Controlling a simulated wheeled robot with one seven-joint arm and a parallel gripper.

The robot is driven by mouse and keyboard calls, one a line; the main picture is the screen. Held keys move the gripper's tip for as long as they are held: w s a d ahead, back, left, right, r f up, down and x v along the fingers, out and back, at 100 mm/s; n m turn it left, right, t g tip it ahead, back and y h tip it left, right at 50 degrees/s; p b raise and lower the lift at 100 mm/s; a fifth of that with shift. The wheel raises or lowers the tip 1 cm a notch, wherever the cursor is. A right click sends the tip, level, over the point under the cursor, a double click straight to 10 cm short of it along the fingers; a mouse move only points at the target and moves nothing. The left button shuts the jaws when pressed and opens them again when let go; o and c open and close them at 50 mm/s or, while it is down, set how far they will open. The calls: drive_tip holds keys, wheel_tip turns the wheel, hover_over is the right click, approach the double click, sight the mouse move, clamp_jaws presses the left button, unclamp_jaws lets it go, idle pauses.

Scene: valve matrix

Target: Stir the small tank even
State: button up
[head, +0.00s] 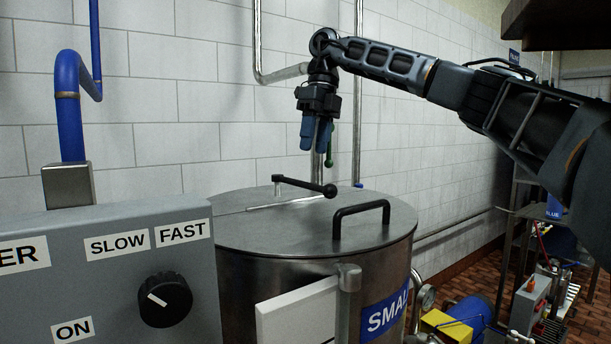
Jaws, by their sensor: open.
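The small tank (250,232) is a round steel vessel with a closed metal lid and a blue label, partly cut off, on its side. On the lid is a black crank handle (305,187) with a ball knob on its right end, set on a short upright post. A black grab handle (361,220) stands nearer the lid's front right edge. My gripper (316,148) hangs above the lid near the crank, pointing down with blue fingers. It is open, holds nothing and appears apart from the crank. The tank's inside is hidden.
A grey control box (105,285) with a black knob (165,300) and SLOW, FAST and ON labels fills the front left. A blue pipe (70,110) rises behind it. Steel pipes run along the tiled wall. A white panel (298,315) fronts the tank. Shelving stands at right.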

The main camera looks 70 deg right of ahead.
sight(301, 184)
drive_tip(key=shift+m, duration=0.6)
drive_tip(key=shift+w+a+f, duration=0.1)
drive_tip(key=shift+a+f, duration=0.15)
drive_tip(key=shift+f, duration=1.05)
drive_tip(key=shift+w+a+f, duration=0.1)
drive_tip(key=shift+a+f, duration=0.1)
drive_tip(key=shift+f, duration=1.05)
drive_tip(key=shift+w+a+f, duration=0.1)
drive_tip(key=shift+a+f, duration=0.15)
drive_tip(key=shift+f, duration=1.05)
clamp_jaws()
